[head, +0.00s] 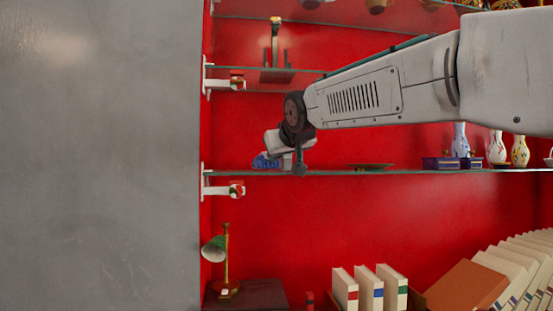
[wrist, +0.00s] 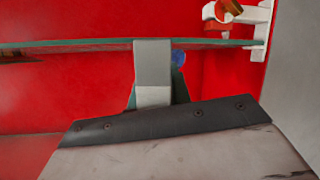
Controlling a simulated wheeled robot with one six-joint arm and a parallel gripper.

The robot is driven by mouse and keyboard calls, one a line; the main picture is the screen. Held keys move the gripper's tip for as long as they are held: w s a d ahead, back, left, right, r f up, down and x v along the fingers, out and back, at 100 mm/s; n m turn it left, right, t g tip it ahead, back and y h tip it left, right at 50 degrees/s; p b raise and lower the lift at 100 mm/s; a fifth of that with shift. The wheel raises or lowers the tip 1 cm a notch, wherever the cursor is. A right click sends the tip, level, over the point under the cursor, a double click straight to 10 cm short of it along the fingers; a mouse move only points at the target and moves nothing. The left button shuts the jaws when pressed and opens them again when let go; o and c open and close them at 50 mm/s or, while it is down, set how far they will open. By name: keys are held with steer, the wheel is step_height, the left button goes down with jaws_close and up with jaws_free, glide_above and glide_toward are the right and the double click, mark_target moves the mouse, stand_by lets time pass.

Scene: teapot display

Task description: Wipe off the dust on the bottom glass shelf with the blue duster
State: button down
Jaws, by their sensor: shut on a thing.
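The bottom glass shelf (head: 400,172) runs across the red case in the head view; its edge also shows as a thin green band in the wrist view (wrist: 80,44). My gripper (head: 278,158) is low over the left end of this shelf, near the left bracket. It is shut on the blue duster (head: 264,162), whose blue head shows at or just above the glass; I cannot tell if it touches. In the wrist view a small blue part of the duster (wrist: 179,57) shows beside my gripper (wrist: 153,65), which hides the rest. I cannot make out dust.
A dark flat dish (head: 370,166) lies on the shelf just right of my gripper. Blue boxes (head: 440,163) and painted vases (head: 497,147) stand further right. A white bracket (head: 222,190) and grey wall (head: 100,150) bound the left. A green lamp (head: 217,250) and books stand below.

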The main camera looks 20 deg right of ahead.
steer(key=shift+r, duration=2.65)
steer(key=shift+r, duration=1.55)
steer(key=shift+s+a, duration=0.1)
